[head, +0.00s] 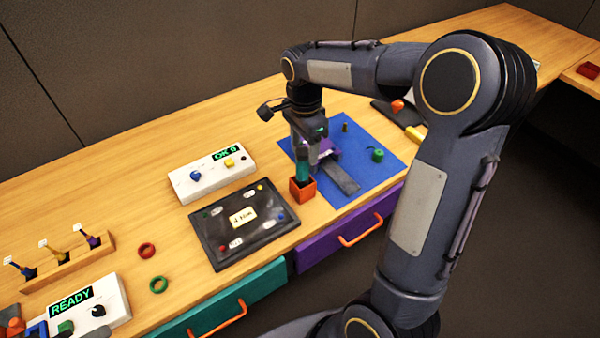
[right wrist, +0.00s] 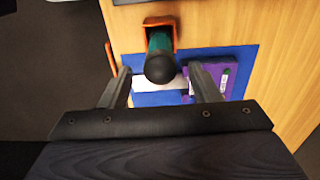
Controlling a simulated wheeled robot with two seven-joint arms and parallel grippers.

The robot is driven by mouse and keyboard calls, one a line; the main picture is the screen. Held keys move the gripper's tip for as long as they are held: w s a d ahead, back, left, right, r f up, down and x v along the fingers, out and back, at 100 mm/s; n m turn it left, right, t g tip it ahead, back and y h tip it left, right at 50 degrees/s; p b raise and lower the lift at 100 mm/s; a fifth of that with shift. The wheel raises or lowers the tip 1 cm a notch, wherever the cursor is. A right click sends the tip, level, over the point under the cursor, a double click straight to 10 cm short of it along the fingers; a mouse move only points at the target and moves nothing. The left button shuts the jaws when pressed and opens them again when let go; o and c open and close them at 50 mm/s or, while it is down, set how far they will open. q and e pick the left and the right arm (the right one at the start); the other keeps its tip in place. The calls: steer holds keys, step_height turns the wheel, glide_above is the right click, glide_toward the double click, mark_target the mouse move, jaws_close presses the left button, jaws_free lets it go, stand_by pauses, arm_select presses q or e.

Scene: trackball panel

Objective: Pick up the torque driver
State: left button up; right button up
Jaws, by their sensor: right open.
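The torque driver, with a teal handle (head: 303,170), stands upright in an orange square holder (head: 302,191) at the front left corner of the blue mat. In the right wrist view its round black end (right wrist: 160,68) points toward the camera, and the orange holder (right wrist: 148,22) is beyond it. My right gripper (head: 303,148) is above the holder, pointing down. In the wrist view the right gripper (right wrist: 160,80) is open, with one finger on each side of the black end. I cannot tell whether either finger touches it. My left gripper is out of view.
The blue mat (head: 378,176) also bears a purple item (head: 327,149), a dark grey bar (head: 341,180) and a green round part (head: 378,155). A black panel (head: 262,240) lies left of the holder. A white "OK 8" box (head: 190,187) stands behind it. Drawers with orange handles line the front.

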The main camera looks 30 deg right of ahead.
mark_target(303, 161)
steer(key=f, duration=0.5)
steer(key=shift+a+f+p, duration=0.2)
steer(key=shift+f+p, duration=0.05)
steer(key=shift+p, duration=0.05)
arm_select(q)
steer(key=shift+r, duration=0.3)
arm_select(e)
steer(key=shift+c, duration=0.3)
steer(key=c, duration=1)
steer(key=shift+r, duration=0.1)
